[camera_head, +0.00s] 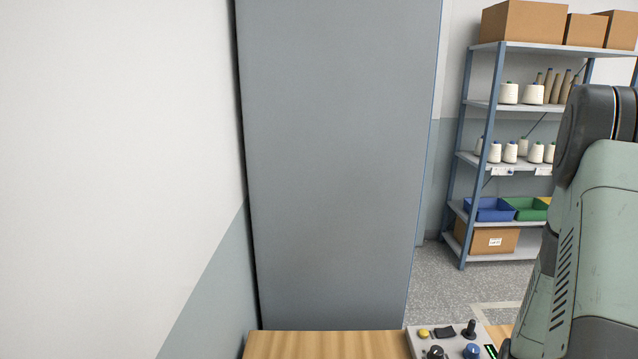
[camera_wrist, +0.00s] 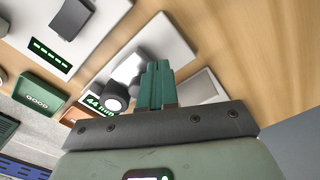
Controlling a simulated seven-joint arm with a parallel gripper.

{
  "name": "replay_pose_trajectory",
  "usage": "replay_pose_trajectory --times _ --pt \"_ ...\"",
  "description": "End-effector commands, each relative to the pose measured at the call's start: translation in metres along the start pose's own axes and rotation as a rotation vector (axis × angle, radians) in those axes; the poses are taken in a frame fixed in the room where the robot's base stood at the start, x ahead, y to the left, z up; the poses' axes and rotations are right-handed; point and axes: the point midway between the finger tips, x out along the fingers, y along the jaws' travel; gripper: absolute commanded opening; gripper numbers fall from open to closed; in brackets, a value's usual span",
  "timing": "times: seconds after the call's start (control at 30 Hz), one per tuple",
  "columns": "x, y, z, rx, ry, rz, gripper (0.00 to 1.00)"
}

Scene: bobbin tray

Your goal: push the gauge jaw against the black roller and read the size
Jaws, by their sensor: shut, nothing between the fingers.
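In the wrist view my gripper (camera_wrist: 157,68) has its green fingers closed together with nothing between them. The fingers stand over the gauge's pale plate (camera_wrist: 172,42). Just left of them is the black roller (camera_wrist: 117,97), a dark cylinder with a light round end. A bright metal block (camera_wrist: 128,68), apparently the gauge jaw, lies beside the roller; whether they touch I cannot tell. The fingers hide part of this area. A green display (camera_wrist: 98,104) by the roller seems to read 44 mm, tilted and partly covered. The gauge is not visible in the head view.
A control panel (camera_head: 440,342) with knobs and a joystick sits on the wooden bench (camera_head: 320,345). In the wrist view a green bin marked GOOD (camera_wrist: 40,97) and an orange-brown bin (camera_wrist: 76,115) lie at left. Bare wood is clear at upper right. A shelf rack (camera_head: 500,107) stands behind.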

Motion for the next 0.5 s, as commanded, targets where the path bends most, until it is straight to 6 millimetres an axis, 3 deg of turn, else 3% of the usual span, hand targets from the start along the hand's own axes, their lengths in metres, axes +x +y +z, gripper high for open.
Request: replay_pose_trajectory --times 0.5 --pt "-0.0009 0.007 -0.0042 -0.001 0.0 0.0 0.0"
